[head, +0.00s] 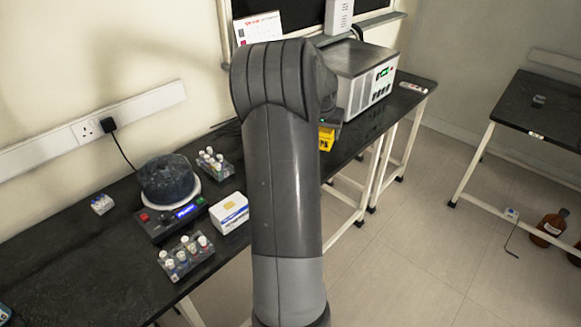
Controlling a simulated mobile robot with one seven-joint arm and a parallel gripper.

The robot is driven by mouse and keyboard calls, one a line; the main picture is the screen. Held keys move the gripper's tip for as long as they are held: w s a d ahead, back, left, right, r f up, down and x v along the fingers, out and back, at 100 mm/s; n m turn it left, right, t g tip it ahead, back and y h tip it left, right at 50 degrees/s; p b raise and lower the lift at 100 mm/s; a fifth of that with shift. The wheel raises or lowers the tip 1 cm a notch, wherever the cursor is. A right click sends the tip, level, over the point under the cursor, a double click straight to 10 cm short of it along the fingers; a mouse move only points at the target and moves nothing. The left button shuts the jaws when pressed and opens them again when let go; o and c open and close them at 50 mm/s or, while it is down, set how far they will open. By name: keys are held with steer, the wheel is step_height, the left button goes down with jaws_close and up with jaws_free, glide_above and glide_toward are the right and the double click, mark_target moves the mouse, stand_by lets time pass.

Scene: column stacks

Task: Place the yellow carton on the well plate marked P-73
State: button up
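A yellow carton (326,139) shows in the head view just right of my arm, at the far part of the long black bench. Only part of it is visible; my arm covers its left side. The end of my arm, with my gripper (331,121), is mostly hidden behind my forearm, right above the carton. The fingers are not clear, so I cannot tell whether they touch or hold it. I cannot make out a well plate marked P-73.
A grey instrument (362,72) stands at the bench's far end. Nearer are a stirrer with a dark mantle (167,183), vial racks (187,257) and (212,163), a white box (229,213) and a small box (102,204). Another black table (545,100) stands right; brown bottles (551,226) are on the floor.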

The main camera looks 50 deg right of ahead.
steer(key=w+a+f, duration=0.1)
steer(key=w+f, duration=0.2)
steer(key=w, duration=0.1)
steer(key=w+a+f, duration=0.1)
steer(key=w+f, duration=0.2)
steer(key=f, duration=0.1)
steer(key=w+a+f, duration=0.1)
steer(key=w+f, duration=0.3)
steer(key=shift+w+a+f, duration=0.1)
steer(key=shift+w+a, duration=0.05)
steer(key=shift+w, duration=0.15)
steer(key=shift+f, duration=1.9)
steer(key=shift+f, duration=0.15)
steer(key=o, duration=1.1)
steer(key=shift+c, duration=0.2)
steer(key=v, duration=1.2)
